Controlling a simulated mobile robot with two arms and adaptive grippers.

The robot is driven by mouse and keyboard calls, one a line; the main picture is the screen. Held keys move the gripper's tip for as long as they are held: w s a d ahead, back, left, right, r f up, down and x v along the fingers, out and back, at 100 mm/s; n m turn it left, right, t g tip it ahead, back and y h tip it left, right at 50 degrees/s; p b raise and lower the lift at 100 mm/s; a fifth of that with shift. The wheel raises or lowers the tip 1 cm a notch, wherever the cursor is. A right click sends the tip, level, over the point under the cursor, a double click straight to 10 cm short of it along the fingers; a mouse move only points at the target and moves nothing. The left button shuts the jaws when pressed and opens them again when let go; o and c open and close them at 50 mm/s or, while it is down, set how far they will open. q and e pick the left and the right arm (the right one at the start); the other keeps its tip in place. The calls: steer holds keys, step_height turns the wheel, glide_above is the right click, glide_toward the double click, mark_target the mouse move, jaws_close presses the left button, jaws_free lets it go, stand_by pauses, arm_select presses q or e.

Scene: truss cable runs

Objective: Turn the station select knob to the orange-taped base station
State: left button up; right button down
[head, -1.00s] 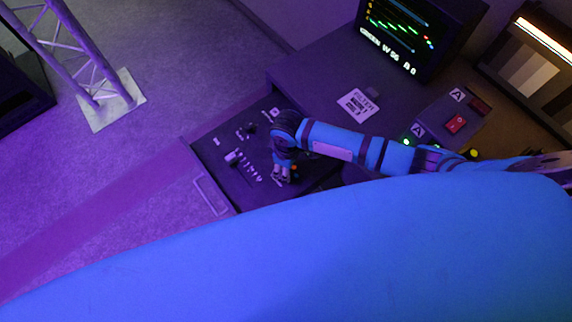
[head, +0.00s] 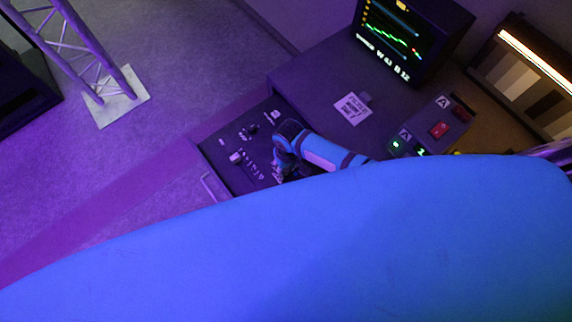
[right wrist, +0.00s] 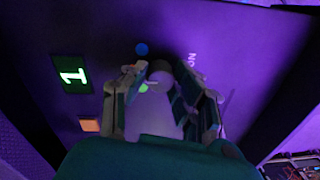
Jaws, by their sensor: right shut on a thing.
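The station select knob (right wrist: 158,72) is a round grey knob on the dark console panel, between the fingers of my right gripper (right wrist: 162,82) in the right wrist view. The fingers are closed on its sides and hide part of it. A blue dot (right wrist: 141,49) and a green dot (right wrist: 144,87) lie beside the knob. An orange patch (right wrist: 89,125) lies farther off at lower left. Which mark the knob points to is hard to tell. In the head view my right gripper (head: 281,168) reaches down to the panel; the knob is hidden there. My left gripper is out of view.
A lit display (right wrist: 72,74) reading 1 sits left of the knob. The panel (head: 222,160) carries several small controls. Behind it are a monitor (head: 410,40), a paper label (head: 352,108) and a red switch (head: 438,129). A truss foot (head: 118,100) stands on the floor.

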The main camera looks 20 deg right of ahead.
stand_by(0.4)
steer(key=shift+w, duration=0.1)
steer(key=c, duration=1)
jaws_free()
steer(key=shift+c, duration=0.2)
step_height(320, 180, up, 12)
steer(key=shift+d, duration=0.25)
